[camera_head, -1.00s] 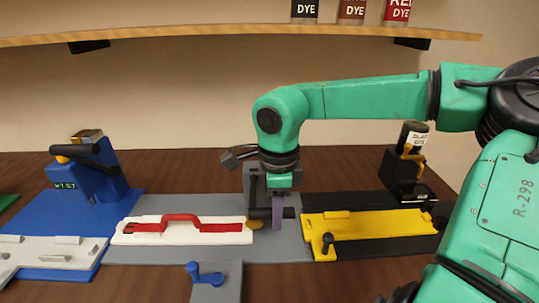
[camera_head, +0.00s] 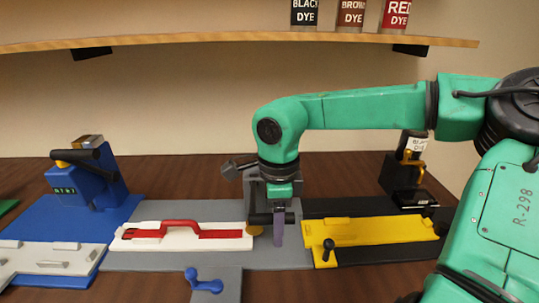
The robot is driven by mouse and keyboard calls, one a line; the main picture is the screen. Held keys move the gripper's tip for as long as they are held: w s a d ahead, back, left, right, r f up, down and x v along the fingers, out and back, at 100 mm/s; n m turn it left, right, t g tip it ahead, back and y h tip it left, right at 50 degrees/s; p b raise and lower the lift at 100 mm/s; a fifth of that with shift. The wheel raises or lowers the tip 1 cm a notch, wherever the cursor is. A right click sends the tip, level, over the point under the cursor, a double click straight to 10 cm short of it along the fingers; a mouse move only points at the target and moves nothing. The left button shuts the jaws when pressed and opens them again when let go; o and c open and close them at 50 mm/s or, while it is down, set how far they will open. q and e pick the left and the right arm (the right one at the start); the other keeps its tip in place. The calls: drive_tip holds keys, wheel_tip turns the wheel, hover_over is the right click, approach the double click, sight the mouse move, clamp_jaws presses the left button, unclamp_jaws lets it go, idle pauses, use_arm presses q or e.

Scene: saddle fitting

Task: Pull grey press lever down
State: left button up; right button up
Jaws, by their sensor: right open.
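The grey press (camera_head: 290,204) stands at the back of the grey board (camera_head: 135,259) in the middle of the table, partly hidden by my right arm. My left gripper is not in view.
A blue press (camera_head: 88,180) stands left, and a black press (camera_head: 402,180) with a yellow plate (camera_head: 370,230) stands right. A shelf (camera_head: 220,38) with dye cans runs above.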

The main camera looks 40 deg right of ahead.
drive_tip(key=shift+w+r+p, duration=0.1)
drive_tip(key=shift+r+p, duration=2.2)
drive_tip(key=shift+r, duration=0.8)
drive_tip(key=shift+f, duration=0.1)
